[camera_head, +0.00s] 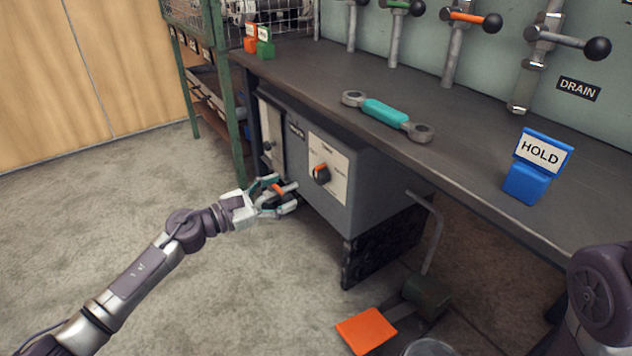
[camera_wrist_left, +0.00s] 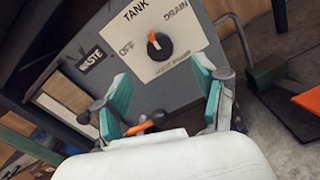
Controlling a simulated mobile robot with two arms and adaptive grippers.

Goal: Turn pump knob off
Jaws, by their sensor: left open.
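The pump knob (camera_head: 321,174) is a black dial with an orange mark, on a white plate on the front of the grey box under the bench. It also shows in the left wrist view (camera_wrist_left: 159,46), with OFF, TANK and DRAIN printed around it. The orange mark is on its upper-left side there, nearest TANK. My left gripper (camera_head: 282,196) is open, left of the knob and apart from it. Its teal-padded fingers (camera_wrist_left: 165,100) are spread below the knob in the wrist view. A small orange and dark piece (camera_wrist_left: 150,122) shows between them; I cannot tell what it is. My right gripper is out of view.
A teal wrench (camera_head: 386,113) and a blue HOLD sign (camera_head: 541,155) are on the bench (camera_head: 470,150). Several levers stand at its back. An orange pedal (camera_head: 366,330) is on the floor. A green-framed rack (camera_head: 218,85) stands left. Floor left of the box is clear.

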